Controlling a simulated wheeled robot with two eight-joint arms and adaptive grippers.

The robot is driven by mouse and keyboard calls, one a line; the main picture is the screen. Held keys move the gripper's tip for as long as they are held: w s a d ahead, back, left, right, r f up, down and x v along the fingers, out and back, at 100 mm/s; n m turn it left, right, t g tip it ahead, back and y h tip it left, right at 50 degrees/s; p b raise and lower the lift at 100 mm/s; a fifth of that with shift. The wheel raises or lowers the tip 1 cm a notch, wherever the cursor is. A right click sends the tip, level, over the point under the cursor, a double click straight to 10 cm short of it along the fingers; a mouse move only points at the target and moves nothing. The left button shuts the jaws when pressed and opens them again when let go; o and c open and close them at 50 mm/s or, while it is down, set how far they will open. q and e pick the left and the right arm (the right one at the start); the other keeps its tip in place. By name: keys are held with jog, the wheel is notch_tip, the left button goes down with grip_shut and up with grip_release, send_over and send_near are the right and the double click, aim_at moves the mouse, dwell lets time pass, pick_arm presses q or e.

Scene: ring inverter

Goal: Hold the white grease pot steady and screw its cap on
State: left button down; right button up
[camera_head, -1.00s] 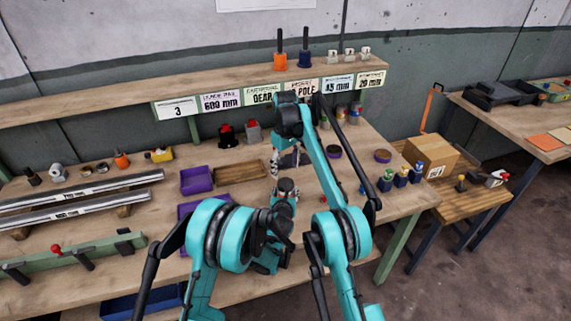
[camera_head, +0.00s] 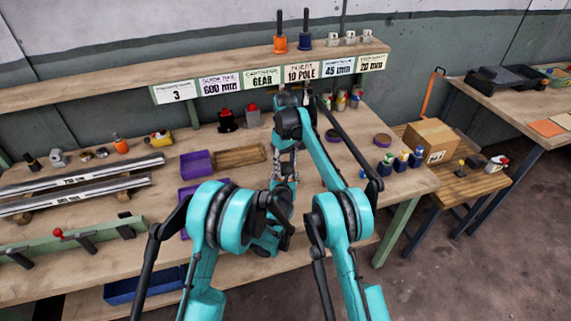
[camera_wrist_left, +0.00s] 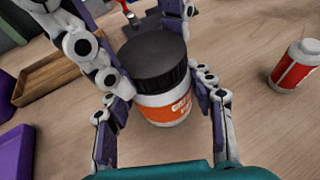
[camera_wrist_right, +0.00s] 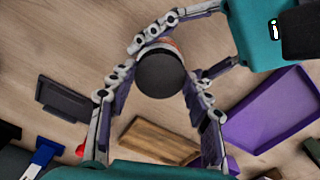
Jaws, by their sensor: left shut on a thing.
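The white grease pot (camera_wrist_left: 165,108), with an orange label, stands upright between my left gripper's fingers (camera_wrist_left: 163,125) in the left wrist view. The black cap (camera_wrist_left: 153,58) sits on top of it with no visible gap; how tight it is does not show. In the right wrist view the cap (camera_wrist_right: 160,75) is seen from above and hides most of the pot. My right gripper (camera_wrist_right: 157,85) has its fingers spread on both sides of the cap, seemingly clear of it. In the head view my arms hide the pot and cap.
A wooden tray (camera_wrist_left: 60,75) and a purple bin (camera_wrist_right: 272,108) are close to the grippers. A red-and-white bottle (camera_wrist_left: 297,66) stands apart on the bench. A dark flat piece (camera_wrist_right: 66,98) lies beside my right gripper. Labelled shelf (camera_head: 210,80) runs behind.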

jog(key=m, duration=0.5)
jog(key=o, duration=1.4)
jog(key=shift+c, duration=0.2)
notch_tip(320, 180, up, 7)
jog(key=shift+r, duration=0.2)
pick_arm(q)
jog(key=c, duration=0.5)
grip_release()
